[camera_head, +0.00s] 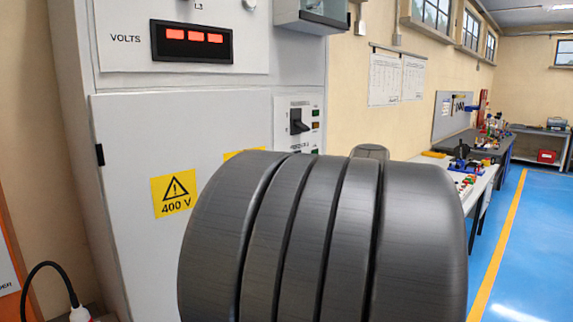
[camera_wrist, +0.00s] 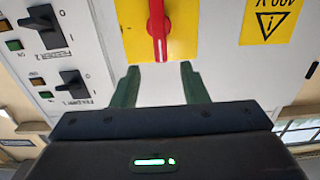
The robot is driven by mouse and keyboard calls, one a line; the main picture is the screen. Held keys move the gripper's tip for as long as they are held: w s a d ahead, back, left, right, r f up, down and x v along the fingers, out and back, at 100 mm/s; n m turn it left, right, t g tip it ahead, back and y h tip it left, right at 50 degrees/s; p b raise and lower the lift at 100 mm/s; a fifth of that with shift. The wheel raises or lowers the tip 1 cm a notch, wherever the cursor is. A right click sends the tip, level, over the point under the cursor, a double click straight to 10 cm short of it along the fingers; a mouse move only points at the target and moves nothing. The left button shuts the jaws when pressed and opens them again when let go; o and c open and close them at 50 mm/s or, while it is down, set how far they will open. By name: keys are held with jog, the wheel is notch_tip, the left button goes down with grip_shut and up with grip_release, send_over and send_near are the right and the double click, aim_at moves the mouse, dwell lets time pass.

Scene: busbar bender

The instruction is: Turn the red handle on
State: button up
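The red handle (camera_wrist: 158,28) is in the wrist view at top centre, on a yellow plate (camera_wrist: 185,40). It lies vertical in the picture, with its lower end pointing towards my gripper; its upper part is cut off by the frame. My gripper (camera_wrist: 159,68) has two dark green fingers spread apart, one on either side of the handle's line. The fingertips look just below the handle's end, with nothing between them. In the head view only a sliver of the yellow plate (camera_head: 243,153) shows; my dark arm hides the handle and my gripper.
Black rotary switches (camera_wrist: 45,27) sit left of the handle in the wrist view. A yellow warning sign (camera_wrist: 268,22) is to its right. In the head view, the grey cabinet (camera_head: 125,130) has a red-lit volts display (camera_head: 192,38). Workbenches (camera_head: 470,170) and open blue floor (camera_head: 535,230) lie right.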

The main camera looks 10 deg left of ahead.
jog(key=p+x, duration=0.2)
jog(key=x, duration=0.7)
jog(key=shift+p, duration=0.4)
grip_shut()
